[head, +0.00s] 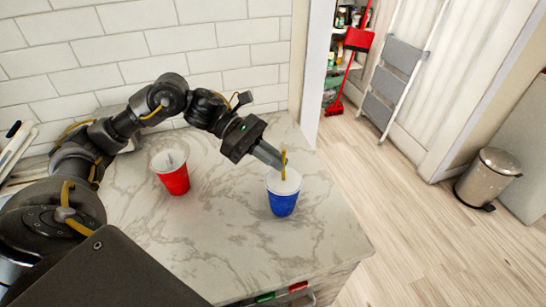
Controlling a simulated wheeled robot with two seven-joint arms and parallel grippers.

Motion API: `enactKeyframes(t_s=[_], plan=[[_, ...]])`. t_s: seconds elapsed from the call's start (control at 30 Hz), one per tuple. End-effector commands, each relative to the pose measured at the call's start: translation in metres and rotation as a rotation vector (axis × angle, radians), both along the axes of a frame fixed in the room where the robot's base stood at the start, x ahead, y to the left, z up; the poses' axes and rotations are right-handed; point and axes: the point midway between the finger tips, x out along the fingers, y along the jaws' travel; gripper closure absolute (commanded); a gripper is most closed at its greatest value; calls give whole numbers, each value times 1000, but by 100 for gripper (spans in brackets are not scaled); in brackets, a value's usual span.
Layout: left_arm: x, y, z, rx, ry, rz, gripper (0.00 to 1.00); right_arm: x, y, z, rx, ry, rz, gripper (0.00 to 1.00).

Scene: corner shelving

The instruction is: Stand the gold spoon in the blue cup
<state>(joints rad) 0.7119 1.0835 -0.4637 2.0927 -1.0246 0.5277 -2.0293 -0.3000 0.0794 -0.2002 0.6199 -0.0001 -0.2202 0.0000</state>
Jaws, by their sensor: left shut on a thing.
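The blue cup (283,204), with a white rim and inside, stands upright on the marble counter near its right end. The gold spoon (284,172) is upright at the cup's mouth; its upper part shows above the rim. I cannot tell how far its lower end reaches into the cup. My left gripper (281,166) comes in from the left, over the cup's rim, and is shut on the spoon. My right gripper is not in view.
A red cup (176,181) with a pale thing inside stands to the left on the counter (220,240). White tiles (120,50) rise behind. The counter ends right of the blue cup; beyond are a trash bin (488,178), a stepladder (396,75) and a red broom (357,42).

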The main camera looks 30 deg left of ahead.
Motion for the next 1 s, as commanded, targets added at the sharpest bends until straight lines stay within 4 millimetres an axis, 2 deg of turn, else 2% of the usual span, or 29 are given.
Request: enactKeyframes(t_s=[0.03, 0.2, 0.57, 1.0], plan=[[0, 0, 0, 0, 0, 0, 89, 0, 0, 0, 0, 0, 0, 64], [0, 0, 0, 0, 0, 0, 68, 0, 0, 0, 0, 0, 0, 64], [0, 6, 1, 1, -1, 2, 68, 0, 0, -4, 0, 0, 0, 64], [-4, 79, 30, 1, -3, 5, 68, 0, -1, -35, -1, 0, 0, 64]])
